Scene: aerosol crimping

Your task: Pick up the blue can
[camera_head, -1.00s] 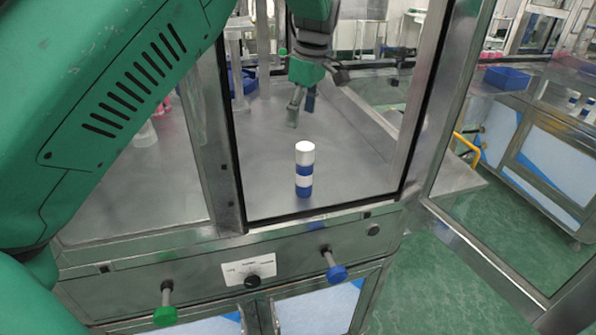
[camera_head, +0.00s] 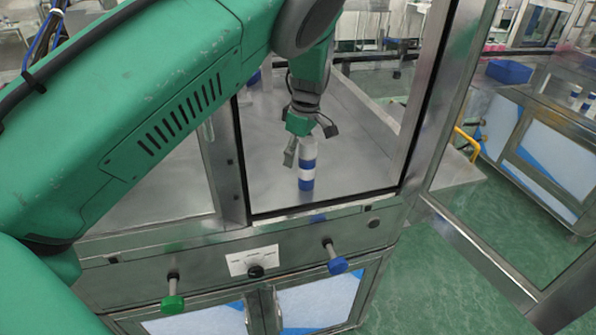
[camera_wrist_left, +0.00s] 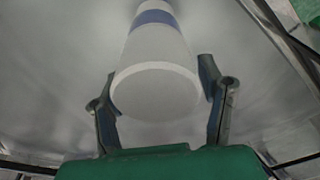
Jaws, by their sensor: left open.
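The blue can (camera_head: 306,173), blue with white bands and a white top, stands upright on the metal surface inside the cabinet. In the left wrist view the can (camera_wrist_left: 155,85) shows its white end close up, between the two fingers. In the left wrist view the left gripper (camera_wrist_left: 160,103) is open, with a finger on each side of the can's top. I cannot tell whether either finger touches it. My right gripper is not in view.
A metal frame post (camera_head: 412,110) stands right of the opening. Below are a green knob (camera_head: 173,303) and a blue knob (camera_head: 338,265). An open glass door stands at the right. The metal surface (camera_head: 352,150) right of the can is clear.

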